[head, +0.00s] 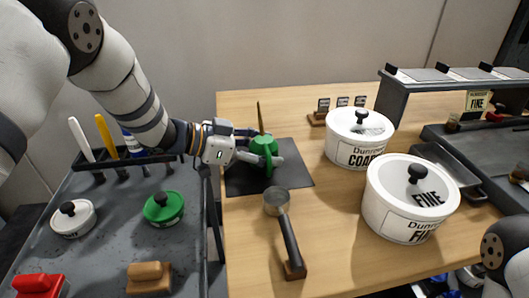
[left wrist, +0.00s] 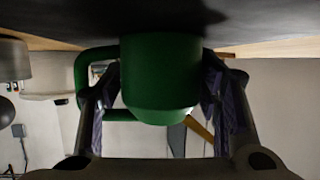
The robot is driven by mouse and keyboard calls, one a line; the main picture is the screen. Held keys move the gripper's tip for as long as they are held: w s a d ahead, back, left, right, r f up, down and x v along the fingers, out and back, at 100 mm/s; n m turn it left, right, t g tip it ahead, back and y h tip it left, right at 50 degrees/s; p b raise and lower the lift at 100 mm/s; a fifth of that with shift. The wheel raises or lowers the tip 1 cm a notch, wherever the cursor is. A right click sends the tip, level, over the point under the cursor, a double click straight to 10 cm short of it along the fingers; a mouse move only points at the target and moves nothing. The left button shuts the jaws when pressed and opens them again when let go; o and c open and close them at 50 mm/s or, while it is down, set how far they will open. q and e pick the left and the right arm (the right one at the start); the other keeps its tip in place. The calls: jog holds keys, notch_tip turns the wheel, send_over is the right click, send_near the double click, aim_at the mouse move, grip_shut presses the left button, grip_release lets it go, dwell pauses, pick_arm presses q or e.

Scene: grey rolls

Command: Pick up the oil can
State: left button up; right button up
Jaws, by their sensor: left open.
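The green oil can (head: 264,144) stands upright on a dark mat (head: 297,178) near the table's left edge. Its thin spout points up. My left gripper (head: 270,158) is open and reaches in from the left, with its fingers on either side of the can. The left wrist view, seen upside down, shows the can's green body (left wrist: 160,75) between the two fingers, with its handle loop (left wrist: 84,75) at the left. I cannot tell whether the fingers touch the can. My right gripper is not in view.
A metal scoop (head: 277,203) lies in front of the mat. Two white lidded pots, one coarse (head: 345,153) and one fine (head: 390,215), stand to the right. A grey cart (head: 110,226) with a green-lidded pot (head: 164,208) and brushes stands at the left.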

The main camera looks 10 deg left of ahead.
pick_arm(q)
jog(key=shift+a, duration=0.1)
jog(key=shift+c, duration=0.4)
jog(key=c, duration=0.6)
jog(key=shift+r, duration=0.1)
jog(key=shift+c, duration=0.2)
jog(key=shift+r, duration=0.1)
